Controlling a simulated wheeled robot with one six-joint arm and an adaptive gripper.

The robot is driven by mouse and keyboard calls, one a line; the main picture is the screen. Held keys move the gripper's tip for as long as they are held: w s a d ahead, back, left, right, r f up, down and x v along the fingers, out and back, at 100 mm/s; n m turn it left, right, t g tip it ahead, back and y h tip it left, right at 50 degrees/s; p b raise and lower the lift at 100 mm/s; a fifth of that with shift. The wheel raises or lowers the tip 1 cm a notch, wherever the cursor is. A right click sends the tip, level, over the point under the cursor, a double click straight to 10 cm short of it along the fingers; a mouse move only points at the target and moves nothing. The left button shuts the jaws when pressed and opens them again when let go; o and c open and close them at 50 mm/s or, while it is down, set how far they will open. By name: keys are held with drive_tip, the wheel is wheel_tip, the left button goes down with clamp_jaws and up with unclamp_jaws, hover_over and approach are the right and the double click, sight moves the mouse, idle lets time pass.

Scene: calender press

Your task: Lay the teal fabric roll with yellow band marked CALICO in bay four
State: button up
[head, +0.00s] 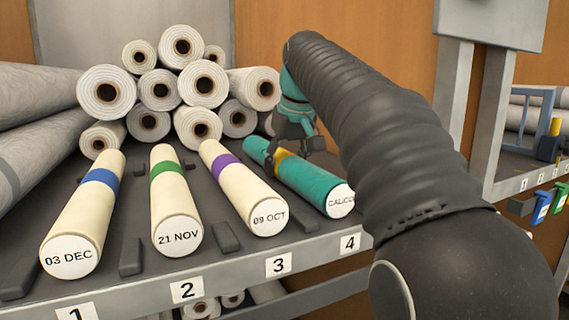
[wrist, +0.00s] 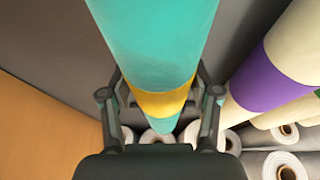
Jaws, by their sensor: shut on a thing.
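The teal fabric roll (head: 311,187) with a yellow band has a white end disc marked CALICO facing the front. It lies lengthwise over the bay at the shelf's right, behind the label 4 (head: 350,243). I cannot tell whether it touches the shelf. My gripper (head: 291,150) is shut around the roll near its yellow band. In the wrist view the roll (wrist: 155,45) passes between the fingers, and the yellow band (wrist: 163,103) sits at the jaws.
Cream rolls marked 03 DEC (head: 84,215), 21 NOV (head: 173,205) and 09 OCT (head: 243,190) lie in bays one to three. Low dividers (head: 131,256) separate the bays. White rolls (head: 105,92) are stacked behind. An orange wall (head: 395,45) stands at the back.

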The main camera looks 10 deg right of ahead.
drive_tip(key=o, duration=1.5)
drive_tip(key=shift+s+r, duration=0.1)
drive_tip(key=shift+r, duration=0.35)
drive_tip(key=p+v, duration=0.2)
drive_tip(key=v, duration=0.7)
drive_tip(key=shift+d+r+p, duration=0.1)
drive_tip(key=shift+r+p, duration=0.1)
drive_tip(key=shift+p, duration=0.2)
drive_tip(key=shift+v, duration=0.95)
drive_tip(key=shift+s, duration=0.1)
